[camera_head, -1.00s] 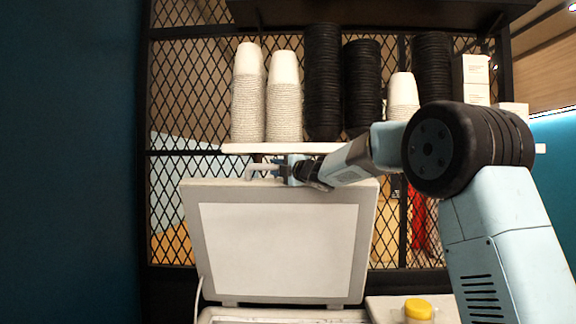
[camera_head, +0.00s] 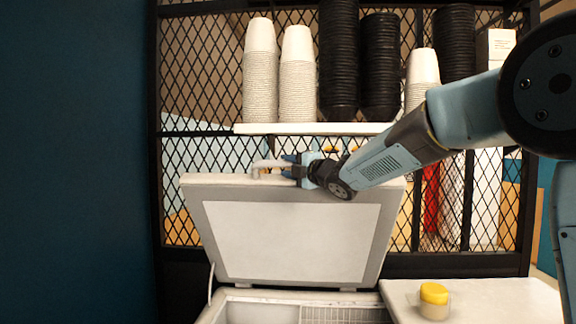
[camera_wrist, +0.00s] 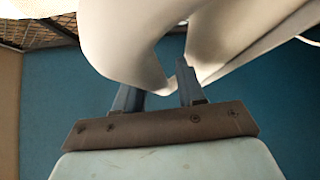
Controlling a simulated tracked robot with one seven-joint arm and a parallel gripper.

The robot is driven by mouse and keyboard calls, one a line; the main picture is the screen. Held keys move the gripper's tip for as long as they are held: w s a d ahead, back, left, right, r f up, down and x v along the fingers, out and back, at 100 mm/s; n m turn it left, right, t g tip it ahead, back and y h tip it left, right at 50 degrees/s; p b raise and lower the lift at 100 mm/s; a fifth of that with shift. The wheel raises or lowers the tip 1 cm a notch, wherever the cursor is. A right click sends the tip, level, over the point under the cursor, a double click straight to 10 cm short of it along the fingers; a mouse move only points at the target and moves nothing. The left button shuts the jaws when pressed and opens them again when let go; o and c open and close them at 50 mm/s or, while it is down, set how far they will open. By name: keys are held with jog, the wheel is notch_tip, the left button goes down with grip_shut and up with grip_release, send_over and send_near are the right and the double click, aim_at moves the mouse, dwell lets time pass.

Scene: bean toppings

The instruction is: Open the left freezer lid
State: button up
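The left freezer lid (camera_head: 290,240) is a pale grey panel with a whitish inner face, raised steeply above the freezer (camera_head: 270,312). Its light handle (camera_head: 268,164) sticks up at the lid's top edge and shows large in the wrist view (camera_wrist: 125,45). My gripper (camera_head: 290,170) is at this handle. In the wrist view its two fingers (camera_wrist: 160,88) stand a little apart, with the handle's rounded part between them. The left fingertip is hidden behind the handle. The fingers appear closed on it, though the exact contact is partly hidden.
A white shelf (camera_head: 310,128) with white and black cup stacks is behind the lid, before a black mesh (camera_head: 205,90). A dark blue wall is at left.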

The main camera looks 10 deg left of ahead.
jog(key=shift+o, duration=1.2)
jog(key=shift+w, duration=0.1)
jog(key=v, duration=1.3)
jog(key=shift+s+d, duration=0.25)
jog(key=shift+d, duration=0.1)
